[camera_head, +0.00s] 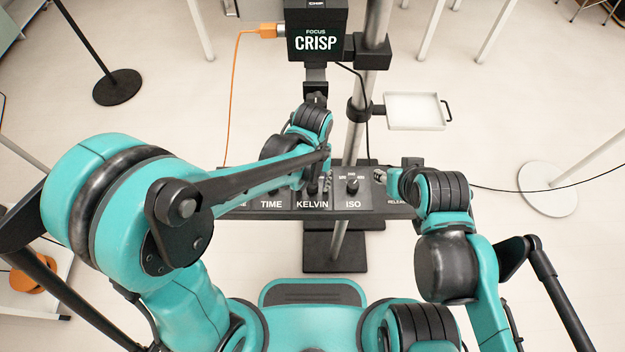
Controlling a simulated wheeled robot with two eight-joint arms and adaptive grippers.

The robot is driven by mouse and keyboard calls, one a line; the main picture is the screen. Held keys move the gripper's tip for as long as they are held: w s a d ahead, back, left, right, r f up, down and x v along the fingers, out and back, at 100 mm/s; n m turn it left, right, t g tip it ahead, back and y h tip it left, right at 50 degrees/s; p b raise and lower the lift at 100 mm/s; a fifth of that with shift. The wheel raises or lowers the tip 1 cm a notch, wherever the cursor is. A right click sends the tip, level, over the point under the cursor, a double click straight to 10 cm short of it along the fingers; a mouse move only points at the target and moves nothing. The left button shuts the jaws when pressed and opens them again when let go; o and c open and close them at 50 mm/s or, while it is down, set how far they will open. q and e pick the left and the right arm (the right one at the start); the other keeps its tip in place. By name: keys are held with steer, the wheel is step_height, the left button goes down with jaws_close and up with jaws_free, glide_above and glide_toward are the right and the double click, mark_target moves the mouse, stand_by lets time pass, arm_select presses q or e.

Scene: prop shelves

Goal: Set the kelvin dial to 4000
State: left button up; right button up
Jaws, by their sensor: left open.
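The kelvin dial (312,188) is a small dark knob on the black control panel, above the white label KELVIN. My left arm reaches across from the left, and my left gripper (325,184) is open right at this dial, partly covering it. The scale marks around the dial are too small and too hidden to read, so its setting cannot be told. I cannot tell whether the fingers touch the knob. My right gripper (396,182) is at the panel's right end near the label RELEASE; its fingers are mostly hidden.
The ISO dial (352,186) stands just right of the kelvin dial. The TIME label (271,204) is left of it, its dial covered by my arm. A screen (315,43) reading FOCUS CRISP hangs behind on a metal pole. A white tray (415,111) sits right of the pole.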

mark_target(312, 183)
arm_select(q)
steer(key=shift+r, duration=0.15)
step_height(312, 183, up, 12)
stand_by(0.3)
stand_by(0.4)
